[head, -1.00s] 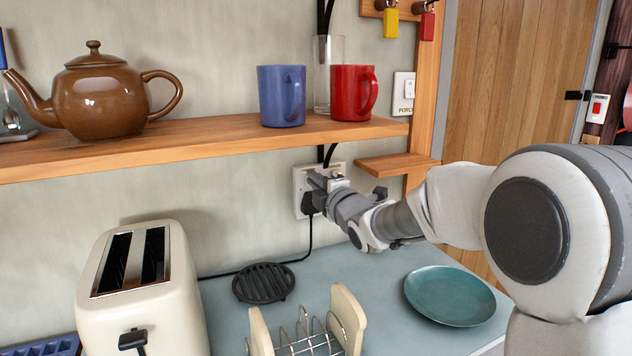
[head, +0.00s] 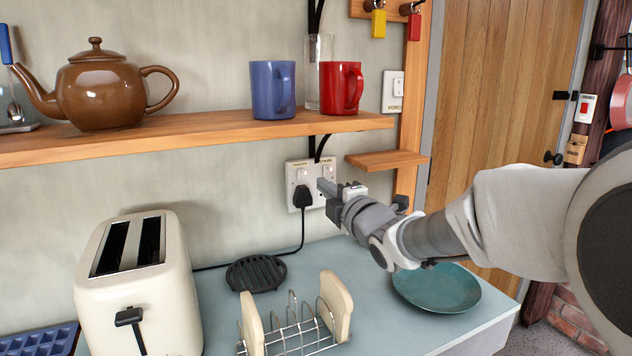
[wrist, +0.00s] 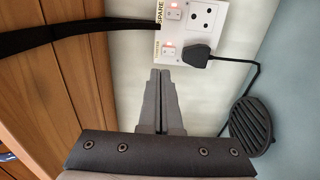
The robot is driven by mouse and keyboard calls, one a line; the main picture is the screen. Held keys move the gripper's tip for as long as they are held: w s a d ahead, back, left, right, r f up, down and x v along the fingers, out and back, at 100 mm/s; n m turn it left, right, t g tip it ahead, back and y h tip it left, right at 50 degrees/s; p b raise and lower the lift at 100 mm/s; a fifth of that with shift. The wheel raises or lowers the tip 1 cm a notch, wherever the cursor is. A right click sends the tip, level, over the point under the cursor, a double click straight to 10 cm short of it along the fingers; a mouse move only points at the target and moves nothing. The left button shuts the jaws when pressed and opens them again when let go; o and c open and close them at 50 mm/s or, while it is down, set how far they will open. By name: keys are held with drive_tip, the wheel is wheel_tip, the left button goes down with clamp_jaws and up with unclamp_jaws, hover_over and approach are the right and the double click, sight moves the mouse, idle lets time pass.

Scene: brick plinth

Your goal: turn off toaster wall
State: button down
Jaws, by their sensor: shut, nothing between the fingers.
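A white double wall socket (head: 297,166) is on the wall under the shelf. In the wrist view the socket (wrist: 214,43) shows two rocker switches, labelled TOASTER and SPARE. The toaster switch (wrist: 169,50) and the spare switch (wrist: 173,12) both show a red light. A black plug (head: 302,198) sits in the toaster side. My gripper (head: 323,187) is shut and empty, in front of the socket's right half in the head view. In the wrist view its fingertips (wrist: 160,72) point toward the toaster switch, with a small gap in the picture.
The cream toaster (head: 140,285) stands on the counter at left, its cord running to the plug. A black trivet (head: 256,273), toast rack (head: 295,325) and teal plate (head: 440,288) lie below. The wooden shelf (head: 200,137) with teapot and mugs overhangs the socket.

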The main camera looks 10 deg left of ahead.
drive_tip(key=shift+v, duration=1.9)
drive_tip(key=shift+r, duration=0.1)
drive_tip(key=s+d+f+m+g+h, duration=0.1)
drive_tip(key=s+d+f+m+h, duration=0.1)
drive_tip(key=s+d+m+h, duration=0.45)
drive_tip(key=s+d+f+m+g+h, duration=0.1)
drive_tip(key=s+d+m+h, duration=0.15)
drive_tip(key=d+m, duration=0.65)
drive_tip(key=s+d+f+m+g+h, duration=0.1)
drive_tip(key=s+d+f+m+g, duration=0.15)
drive_tip(key=s, duration=0.45)
drive_tip(key=s+d+f+m+g, duration=0.2)
drive_tip(key=s+d+f+m, duration=0.15)
drive_tip(key=s, duration=0.25)
drive_tip(key=s+d+f+m+g+h, duration=0.1)
drive_tip(key=s+d+f+m+g, duration=0.2)
drive_tip(key=s, duration=0.4)
wheel_tip(320, 180, up, 16)
drive_tip(key=s+p, duration=0.1)
drive_tip(key=p, duration=1.4)
drive_tip(key=shift+m+p, duration=0.3)
drive_tip(key=shift+m, duration=0.15)
